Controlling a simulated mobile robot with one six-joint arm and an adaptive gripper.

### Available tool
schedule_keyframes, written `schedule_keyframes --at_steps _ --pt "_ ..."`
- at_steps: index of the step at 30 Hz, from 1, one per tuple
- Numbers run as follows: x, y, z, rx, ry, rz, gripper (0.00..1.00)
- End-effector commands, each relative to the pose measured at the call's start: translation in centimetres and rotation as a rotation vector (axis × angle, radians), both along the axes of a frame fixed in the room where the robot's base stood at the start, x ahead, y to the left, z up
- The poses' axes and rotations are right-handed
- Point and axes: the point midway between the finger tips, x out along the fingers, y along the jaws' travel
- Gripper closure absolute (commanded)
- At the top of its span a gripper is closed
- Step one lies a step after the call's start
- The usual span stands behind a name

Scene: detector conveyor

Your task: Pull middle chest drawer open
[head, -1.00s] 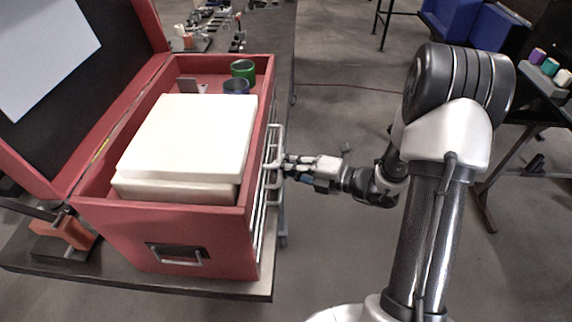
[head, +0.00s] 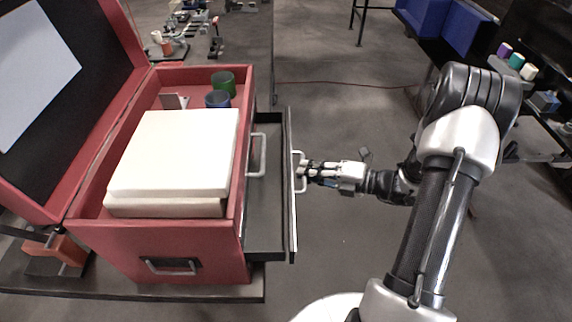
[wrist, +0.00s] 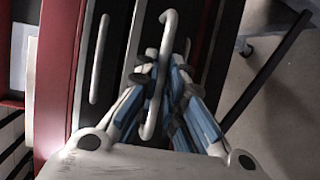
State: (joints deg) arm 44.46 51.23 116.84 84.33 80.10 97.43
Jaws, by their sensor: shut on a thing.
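The red chest (head: 170,250) stands on a table with its lid up. One drawer (head: 266,225) is pulled out from its right side, and its dark inside shows; another handle (head: 259,157) sits above it on the chest face. My gripper (head: 306,172) is shut on the handle (head: 299,172) of the pulled-out drawer. In the wrist view the pale bar handle (wrist: 158,75) runs between my blue-grey fingers (wrist: 160,80). The lower front of the chest below the open drawer is hidden in the head view.
Two white slabs (head: 178,150) lie stacked in the chest's open top, with a green ring (head: 223,82) and a blue ring (head: 217,99) behind. A table with blue bins (head: 468,28) stands at the far right. Bare floor (head: 330,235) lies right of the drawer.

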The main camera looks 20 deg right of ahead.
Motion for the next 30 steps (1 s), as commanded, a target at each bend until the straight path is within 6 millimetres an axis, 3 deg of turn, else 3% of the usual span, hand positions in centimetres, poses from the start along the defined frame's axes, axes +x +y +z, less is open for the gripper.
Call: schedule_keyframes --at_steps 3,12,29,30 --pt "-0.8 -2.7 0.2 0.0 0.0 -0.005 1.0" --pt "-2.2 -6.7 0.0 -0.001 0.0 -0.001 1.0" --pt "-2.5 -7.6 0.0 0.0 0.0 0.001 1.0" --pt "-2.5 -7.6 0.0 0.0 0.0 0.001 0.88"
